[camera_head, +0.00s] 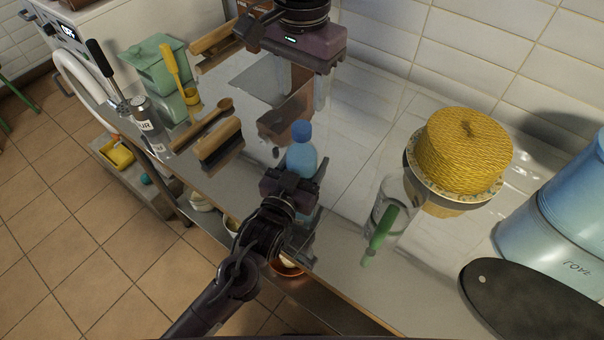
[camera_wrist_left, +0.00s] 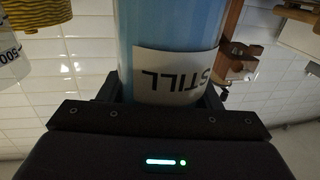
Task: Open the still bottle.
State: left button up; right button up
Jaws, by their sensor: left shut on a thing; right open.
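The still bottle (camera_head: 301,160) is light blue with a darker blue cap (camera_head: 301,131). It stands on the grey counter, and the cap is on it. In the left wrist view the bottle (camera_wrist_left: 170,25) fills the upper middle, with its white "STILL" label (camera_wrist_left: 178,75) upside down. My left gripper (camera_head: 295,180) is shut around the bottle's body; its wrist hides the lower part in the head view. My right gripper (camera_head: 307,95) is open and empty, pointing down, above and behind the cap in the picture.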

aim_at(301, 126)
pick_arm(q)
jog(key=c, duration=0.5)
pick_arm(e)
jog(key=shift+m, duration=0.4)
jog(key=m, duration=0.7)
jog(key=shift+a, duration=0.1)
jog(key=m, duration=1.4)
jog(key=shift+a, duration=0.1)
jog(key=m, duration=0.6)
jog(key=shift+m, duration=0.4)
jog(key=m, duration=0.6)
jog(key=shift+m, duration=0.3)
jog(key=m, duration=0.6)
jog(key=shift+m, duration=0.4)
jog(key=m, duration=0.6)
jog(key=shift+m, duration=0.3)
jog(key=m, duration=0.5)
jog(key=shift+f, duration=0.55)
notch_tip(301, 126, down, 7)
jog(key=shift+r, duration=0.1)
pick_arm(q)
jog(key=shift+r, duration=0.1)
